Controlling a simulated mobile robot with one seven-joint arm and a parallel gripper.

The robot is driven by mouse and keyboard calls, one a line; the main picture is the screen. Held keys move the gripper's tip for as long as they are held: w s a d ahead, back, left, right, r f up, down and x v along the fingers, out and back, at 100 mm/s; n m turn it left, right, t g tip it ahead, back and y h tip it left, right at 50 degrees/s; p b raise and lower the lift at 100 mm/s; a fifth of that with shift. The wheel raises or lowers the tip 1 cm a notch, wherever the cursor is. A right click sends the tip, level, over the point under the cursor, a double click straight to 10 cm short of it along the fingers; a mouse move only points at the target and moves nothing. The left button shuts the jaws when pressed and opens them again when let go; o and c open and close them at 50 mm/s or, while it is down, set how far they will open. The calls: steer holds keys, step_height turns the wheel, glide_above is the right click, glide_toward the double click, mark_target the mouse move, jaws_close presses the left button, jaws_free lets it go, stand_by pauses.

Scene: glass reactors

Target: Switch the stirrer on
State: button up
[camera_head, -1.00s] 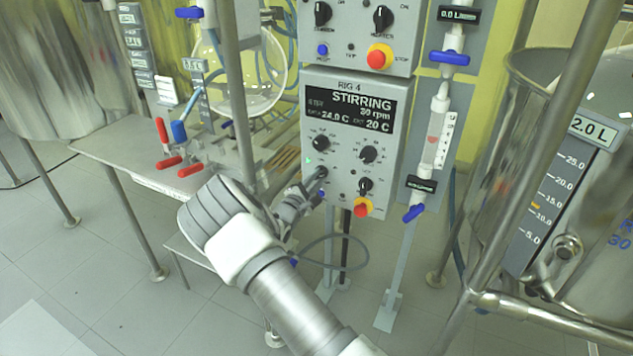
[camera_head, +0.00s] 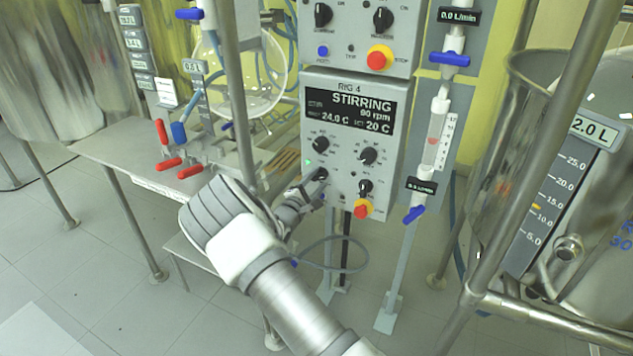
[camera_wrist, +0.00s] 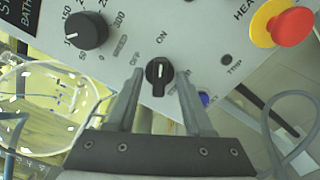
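The RIG 4 control box (camera_head: 350,145) reads STIRRING, with an rpm value that looks like 90. A green light (camera_head: 308,162) shows on its left edge. The black stirrer switch (camera_wrist: 159,76) has OFF and ON labels; its white mark points up towards ON in the wrist view. My gripper (camera_wrist: 160,82) is open around this switch, one finger on each side with a visible gap. In the head view my gripper (camera_head: 314,184) is at the box's lower left and partly hides the switch.
A speed dial (camera_wrist: 86,31) sits beside the switch. A red and yellow stop button (camera_wrist: 291,27) is at the upper right. A bench (camera_head: 130,160) with red clamps stands to the left. A steel vessel (camera_head: 570,170) and its frame stand to the right.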

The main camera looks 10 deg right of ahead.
steer(key=p+v, duration=0.3)
steer(key=v, duration=1.4)
steer(key=shift+s+a, duration=0.15)
